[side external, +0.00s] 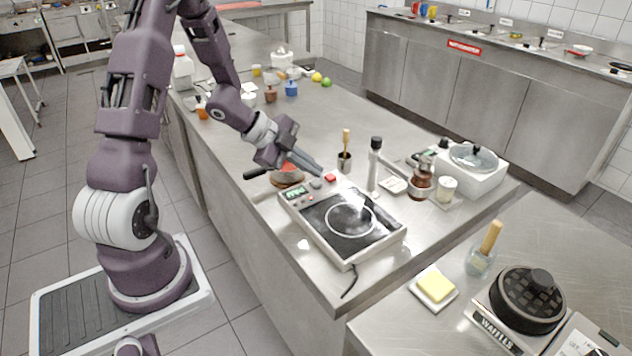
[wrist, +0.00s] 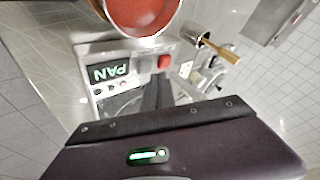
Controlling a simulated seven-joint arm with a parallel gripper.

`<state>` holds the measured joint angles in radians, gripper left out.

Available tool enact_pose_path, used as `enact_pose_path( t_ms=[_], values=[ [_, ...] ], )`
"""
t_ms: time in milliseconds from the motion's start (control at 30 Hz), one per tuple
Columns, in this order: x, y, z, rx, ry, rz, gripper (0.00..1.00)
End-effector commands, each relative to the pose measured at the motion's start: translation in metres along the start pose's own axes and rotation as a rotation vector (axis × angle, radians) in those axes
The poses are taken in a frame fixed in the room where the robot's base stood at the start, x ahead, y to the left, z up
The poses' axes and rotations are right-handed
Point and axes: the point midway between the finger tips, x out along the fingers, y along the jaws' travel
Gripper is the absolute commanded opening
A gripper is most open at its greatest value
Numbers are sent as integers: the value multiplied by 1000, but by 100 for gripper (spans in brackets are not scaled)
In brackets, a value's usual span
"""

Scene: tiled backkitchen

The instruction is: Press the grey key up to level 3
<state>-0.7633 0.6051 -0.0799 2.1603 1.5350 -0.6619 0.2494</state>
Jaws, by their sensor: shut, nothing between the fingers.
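The induction hob (side external: 352,252) stands on the steel counter, its control panel along the far edge. The grey key (side external: 316,183) sits between the display (side external: 296,193) and the red key (side external: 330,178). In the wrist view the display (wrist: 112,72) shows PAN upside down in green, and the red key (wrist: 164,62) and grey key (wrist: 147,64) lie just beyond my fingertips. My gripper (side external: 319,174) is shut and empty, its fingertips just above the panel near the two keys. Whether they touch a key I cannot tell. The fingers (wrist: 158,80) hide part of the panel.
A red-lined pan (wrist: 140,14) lies beside the panel, its handle (side external: 255,174) pointing left. A cup with a wooden-handled tool (side external: 344,160) and a tall pepper mill (side external: 374,165) stand behind the hob. Jars and a white cooker (side external: 470,170) are to the right.

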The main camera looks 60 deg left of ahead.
Motion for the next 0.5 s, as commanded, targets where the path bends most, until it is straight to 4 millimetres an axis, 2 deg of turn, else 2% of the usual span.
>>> enact_pose_path(
  t_ms=[333, 500],
  values=[
    [-1, -1, -1, 0, 0, 0, 0],
    [-12, -9, -9, 5, 1, -2, 0]
  ],
)
